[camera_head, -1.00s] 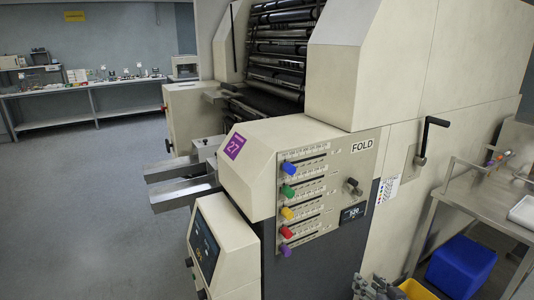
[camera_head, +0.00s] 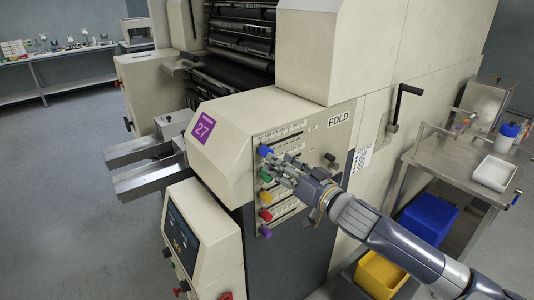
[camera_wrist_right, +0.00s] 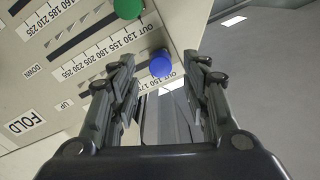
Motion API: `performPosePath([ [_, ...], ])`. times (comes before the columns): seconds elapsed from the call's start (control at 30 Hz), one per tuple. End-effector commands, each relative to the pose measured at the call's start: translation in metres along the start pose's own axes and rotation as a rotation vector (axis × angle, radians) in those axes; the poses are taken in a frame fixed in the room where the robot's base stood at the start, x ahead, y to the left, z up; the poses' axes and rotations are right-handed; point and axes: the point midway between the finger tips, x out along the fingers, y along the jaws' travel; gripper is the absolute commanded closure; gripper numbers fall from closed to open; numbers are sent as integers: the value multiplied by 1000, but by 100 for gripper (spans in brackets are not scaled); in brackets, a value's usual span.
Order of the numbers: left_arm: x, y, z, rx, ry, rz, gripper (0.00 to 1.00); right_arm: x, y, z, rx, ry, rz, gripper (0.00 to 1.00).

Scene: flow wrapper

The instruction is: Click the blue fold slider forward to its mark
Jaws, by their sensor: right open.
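The blue fold slider knob (camera_head: 265,151) is the top one on the panel marked FOLD, at the left end of its scale. My right gripper (camera_head: 272,166) is in front of the panel, just below the blue knob and near the green knob (camera_head: 265,176). In the right wrist view, the blue knob (camera_wrist_right: 160,64) shows between the open fingers of the gripper (camera_wrist_right: 161,80), beyond their tips, with nothing held. I cannot tell whether a finger touches it. Its scale shows numbers beside it. My left gripper is not in view.
Yellow (camera_head: 260,197), red (camera_head: 265,215) and purple (camera_head: 265,232) knobs sit below on the panel. A black crank handle (camera_head: 408,90) sticks out to the right. A steel table (camera_head: 450,158) with a white tray (camera_head: 494,172) stands at right, a blue bin (camera_head: 430,215) below.

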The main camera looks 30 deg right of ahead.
Motion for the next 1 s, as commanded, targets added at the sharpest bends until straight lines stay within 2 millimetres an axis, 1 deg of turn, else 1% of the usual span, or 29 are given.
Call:
performPosePath([
  [0.03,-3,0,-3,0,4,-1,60,7,-1,-3,-1,3,-1,57],
  [0.3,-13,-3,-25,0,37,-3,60,40,0,-3,-1,2,1,57],
  [0.43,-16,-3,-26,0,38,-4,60,51,0,-2,0,1,1,57],
  [0.63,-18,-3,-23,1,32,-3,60,60,0,0,0,0,1,57],
  [0.93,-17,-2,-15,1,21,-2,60,61,0,0,-1,-1,1,57],
  [0.97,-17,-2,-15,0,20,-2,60,61,0,0,-1,-1,1,64],
  [1.0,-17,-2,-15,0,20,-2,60,61,0,0,-1,-1,1,73],
])
